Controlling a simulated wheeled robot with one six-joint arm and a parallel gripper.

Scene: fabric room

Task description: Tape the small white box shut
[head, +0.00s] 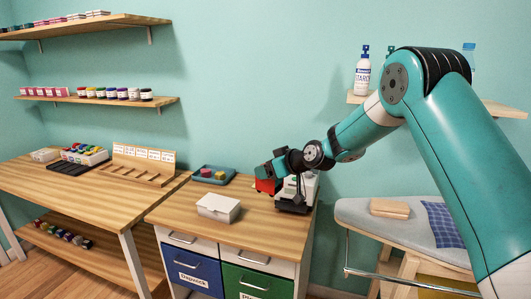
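The small white box (218,208) sits on the wooden top of the drawer cabinet, near its front. Its lid looks down, but I cannot tell whether it is fully closed, and no tape is clear on it. My gripper (267,183) is above the cabinet top, to the right of the box and apart from it. A red thing (268,186) shows at the gripper's end. The view is too small to tell whether the fingers hold it or whether they are open.
A white and dark machine (297,193) stands right of my gripper, partly hidden by it. A teal tray (213,175) with small coloured things is behind the box. A wooden rack (140,164) is on the left table. An ironing board (362,217) stands at right.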

